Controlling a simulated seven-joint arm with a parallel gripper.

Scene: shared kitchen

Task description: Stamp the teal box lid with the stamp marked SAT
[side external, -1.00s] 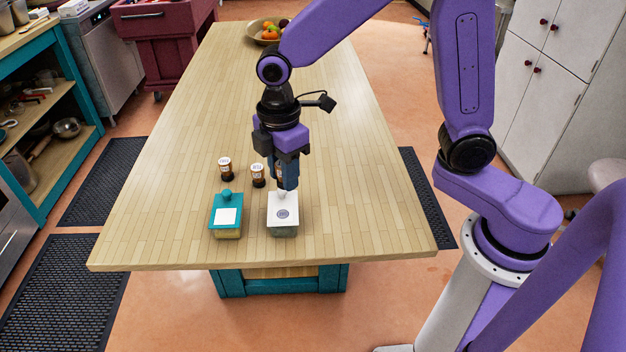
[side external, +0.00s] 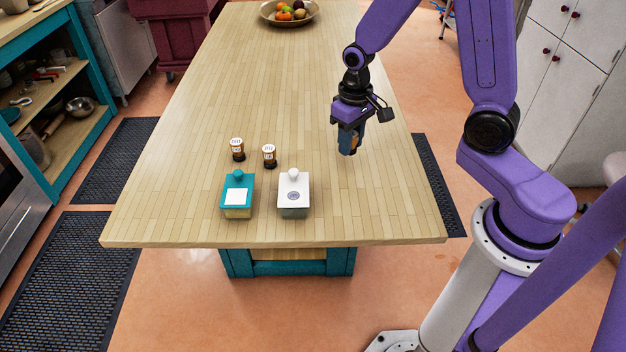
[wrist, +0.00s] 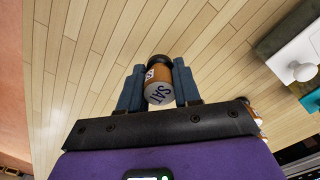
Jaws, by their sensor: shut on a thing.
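The teal box lid (side external: 238,182) has a round knob and a blank white patch, and sits on its box at the front left of the table. My gripper (side external: 349,148) is above the table, right of both boxes and apart from them. Its blue fingers are shut on the stamp marked SAT (wrist: 162,92), whose printed white end faces the wrist camera. The stamp has a brown body and a dark far end; its underside is hidden. In the side view the fingers mostly hide it.
A white-lidded box (side external: 294,199) with a round dark print stands right of the teal one. Two other stamps, one left (side external: 237,150) and one right (side external: 269,156), stand behind the boxes. A fruit bowl (side external: 290,15) is at the far end. The table middle is clear.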

